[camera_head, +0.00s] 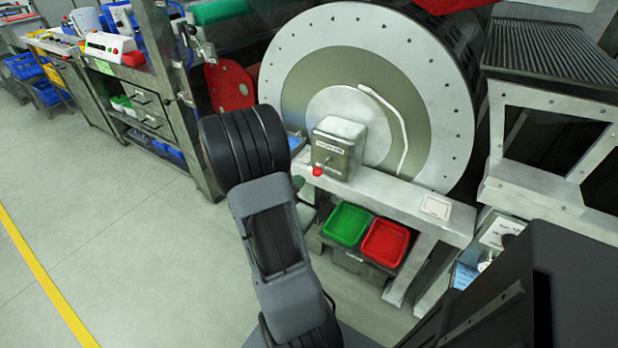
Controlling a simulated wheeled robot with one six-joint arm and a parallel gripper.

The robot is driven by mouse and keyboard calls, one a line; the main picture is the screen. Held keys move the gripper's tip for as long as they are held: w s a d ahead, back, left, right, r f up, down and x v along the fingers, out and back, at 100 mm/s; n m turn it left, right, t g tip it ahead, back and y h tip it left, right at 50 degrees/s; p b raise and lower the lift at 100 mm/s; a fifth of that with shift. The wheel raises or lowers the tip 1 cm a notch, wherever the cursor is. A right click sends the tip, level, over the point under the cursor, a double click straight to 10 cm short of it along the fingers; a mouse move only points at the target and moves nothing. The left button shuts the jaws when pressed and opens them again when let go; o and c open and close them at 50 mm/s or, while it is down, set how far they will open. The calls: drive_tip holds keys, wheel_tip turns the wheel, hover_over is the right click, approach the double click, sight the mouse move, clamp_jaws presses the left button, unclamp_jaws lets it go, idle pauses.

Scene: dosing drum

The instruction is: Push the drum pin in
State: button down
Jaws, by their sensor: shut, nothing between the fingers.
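The large drum (290,75) stands upright at the back, with a pale rim dotted with bolts and an olive ring inside it. A grey metal box (343,133) with a label sits on the bench in front of the drum. A small red knob (317,171) shows low at the front left of this box; it may be the drum pin, and how far it stands out cannot be told. My arm rises from the bottom, left of the box. My gripper does not show.
A pale bench (405,195) runs before the drum. A green tray (347,224) and a red tray (386,243) sit below it. A slatted-top frame (548,55) stands at right. A workbench (150,115) stands at left. The floor at left is clear.

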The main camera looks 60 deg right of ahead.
sight(314, 173)
drive_tip(key=shift+x, duration=2.5)
